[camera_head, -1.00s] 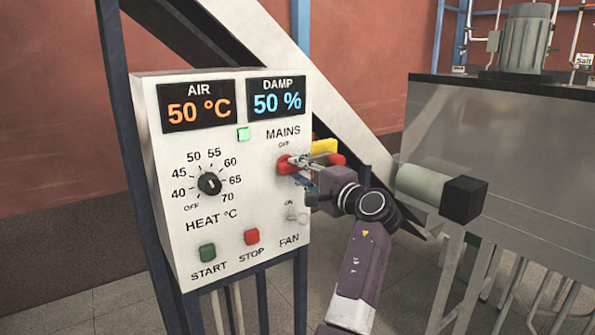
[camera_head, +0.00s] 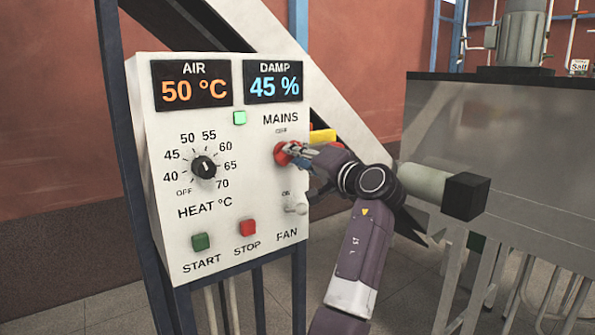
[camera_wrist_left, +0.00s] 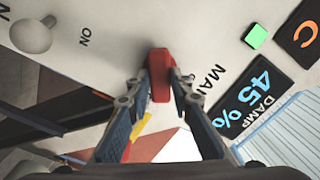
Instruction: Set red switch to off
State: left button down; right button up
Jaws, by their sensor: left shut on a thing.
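The red switch (camera_head: 282,154) sits on the white control panel under the MAINS label, with OFF printed above it and ON below it. My left gripper (camera_head: 290,153) reaches it from the right and is shut on its red handle. In the left wrist view the red handle (camera_wrist_left: 160,78) stands between the two fingertips (camera_wrist_left: 160,84), which press on its sides. The fingers partly hide the switch in the head view, and I cannot tell which label it points to. My right gripper is not in view.
The panel (camera_head: 150,215) also carries a heat dial (camera_head: 204,167), a green START button (camera_head: 200,242), a red STOP button (camera_head: 247,227) and a FAN toggle (camera_head: 297,208) just below my gripper. A yellow part (camera_head: 323,136) shows behind it. A grey metal machine (camera_head: 500,140) stands right.

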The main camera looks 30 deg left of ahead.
pick_arm(q)
jog(key=shift+s+a+r+n+b, duration=0.1)
jog(key=shift+n+b, duration=1.7)
jog(key=shift+n, duration=1.05)
jog(key=shift+a+n+b, duration=0.1)
jog(key=shift+n+b, duration=1.65)
jog(key=shift+n, duration=1.1)
jog(key=c, duration=2)
grip_release()
jog(key=shift+o, duration=1.4)
jog(key=shift+a, duration=0.25)
jog(key=v, duration=1.2)
jog(key=shift+d, duration=0.1)
